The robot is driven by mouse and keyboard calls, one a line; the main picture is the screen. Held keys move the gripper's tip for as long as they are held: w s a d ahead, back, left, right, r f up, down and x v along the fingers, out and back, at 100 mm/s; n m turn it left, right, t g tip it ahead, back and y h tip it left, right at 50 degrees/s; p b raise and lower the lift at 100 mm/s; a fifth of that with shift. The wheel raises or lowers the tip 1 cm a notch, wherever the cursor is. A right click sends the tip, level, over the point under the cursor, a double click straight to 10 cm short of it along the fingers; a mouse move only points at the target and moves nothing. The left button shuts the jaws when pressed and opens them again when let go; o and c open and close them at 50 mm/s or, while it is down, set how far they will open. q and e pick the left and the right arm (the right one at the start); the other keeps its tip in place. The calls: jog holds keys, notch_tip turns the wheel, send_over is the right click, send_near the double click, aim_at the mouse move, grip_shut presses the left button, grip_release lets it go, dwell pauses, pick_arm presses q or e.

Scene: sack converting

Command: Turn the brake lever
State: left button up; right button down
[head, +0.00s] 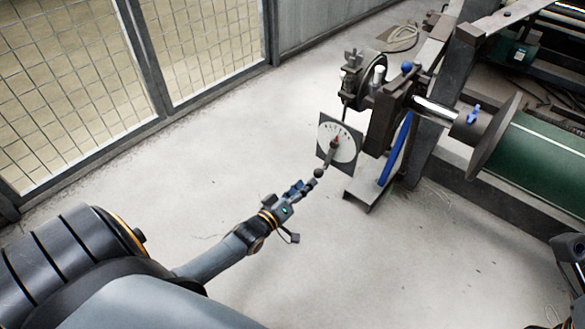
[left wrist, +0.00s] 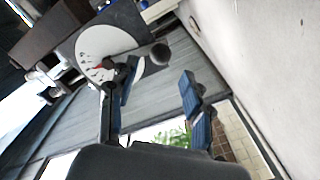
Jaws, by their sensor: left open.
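The brake lever is a short dark arm with a black ball knob (head: 318,173), mounted on a white dial plate (head: 346,148) with a red pointer. The lever slants down and left from the dial's centre. My left gripper (head: 306,187) is open, with blue-padded fingers just below and left of the knob. In the left wrist view, the knob (left wrist: 160,53) shows beyond and between the spread fingertips (left wrist: 158,75). The dial (left wrist: 98,46) is at upper left, partly hidden by a finger. No contact with the knob is clear.
A dark machine frame (head: 385,125) stands behind the dial, with a blue bar (head: 396,148) beside it. A green roll (head: 535,160) lies at right. A mesh fence (head: 75,75) is at upper left. The pale floor (head: 400,265) around my arm is clear.

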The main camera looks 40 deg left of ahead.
pick_arm(q)
jog(key=s, duration=0.5)
jog(key=shift+s+a, duration=0.15)
jog(key=shift+s, duration=0.05)
